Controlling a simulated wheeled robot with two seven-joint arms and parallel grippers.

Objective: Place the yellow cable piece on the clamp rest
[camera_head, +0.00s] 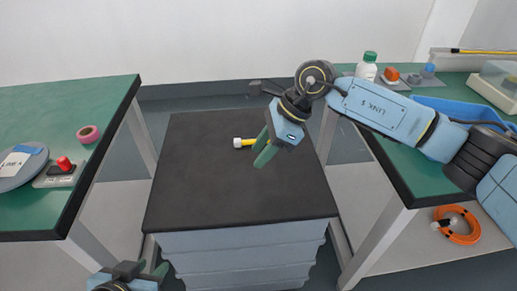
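A small yellow cable piece (248,142) with a white end shows over the black top of the middle cart. My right gripper (264,149) is at its right end, with green fingers pointing down and left. The fingers hide that end, so I cannot tell whether they grip it or whether it touches the cart. My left gripper (151,268) is low at the bottom edge, its green fingers apart and nothing seen between them. A grey plate with a red-knobbed black device (63,165) lies on the left table; I cannot tell whether it is the clamp rest.
The cart top (200,195) is otherwise clear. The left green table (60,112) holds a grey disc (12,180) and a pink ring (88,134). The right table (412,182) holds a white bottle (366,72) and a blue tray (455,108). An orange coil (458,239) lies below it.

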